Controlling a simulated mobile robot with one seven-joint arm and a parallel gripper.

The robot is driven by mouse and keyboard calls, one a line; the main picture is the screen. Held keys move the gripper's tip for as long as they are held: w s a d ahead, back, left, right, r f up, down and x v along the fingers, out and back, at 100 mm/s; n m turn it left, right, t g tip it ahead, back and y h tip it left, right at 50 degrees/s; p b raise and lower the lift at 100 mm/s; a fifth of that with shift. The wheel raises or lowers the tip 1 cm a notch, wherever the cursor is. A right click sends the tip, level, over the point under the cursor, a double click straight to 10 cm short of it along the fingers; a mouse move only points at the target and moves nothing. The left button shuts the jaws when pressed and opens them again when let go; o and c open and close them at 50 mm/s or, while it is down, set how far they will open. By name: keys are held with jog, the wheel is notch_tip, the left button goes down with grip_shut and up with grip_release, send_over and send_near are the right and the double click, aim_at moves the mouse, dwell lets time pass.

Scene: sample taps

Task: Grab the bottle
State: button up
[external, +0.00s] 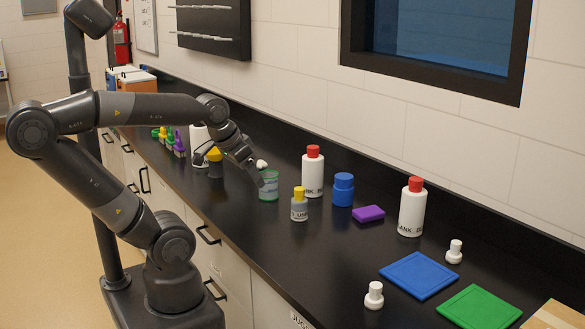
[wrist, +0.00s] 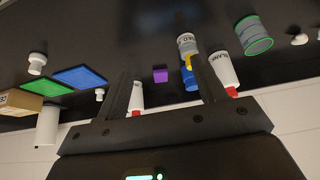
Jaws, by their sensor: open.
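Several bottles stand upright on the black counter. A white bottle with a red cap (external: 313,174) is near the middle; it also shows in the wrist view (wrist: 222,68). A second white red-capped bottle (external: 411,210) stands further right, partly hidden by a finger in the wrist view (wrist: 136,96). A small grey bottle with a yellow cap (external: 299,208) stands in front; it also shows in the wrist view (wrist: 187,44). My gripper (external: 259,180) is open and empty, close to a green-rimmed beaker (external: 269,188); its fingers also show in the wrist view (wrist: 158,64).
A blue jar (external: 343,190) and a purple block (external: 369,214) stand between the white bottles. Blue (external: 418,275) and green (external: 479,307) mats lie at the right, with small white knobbed pieces (external: 454,252) nearby. Several small coloured bottles (external: 179,145) stand left of my gripper.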

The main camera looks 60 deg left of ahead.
jog(key=shift+c, duration=0.6)
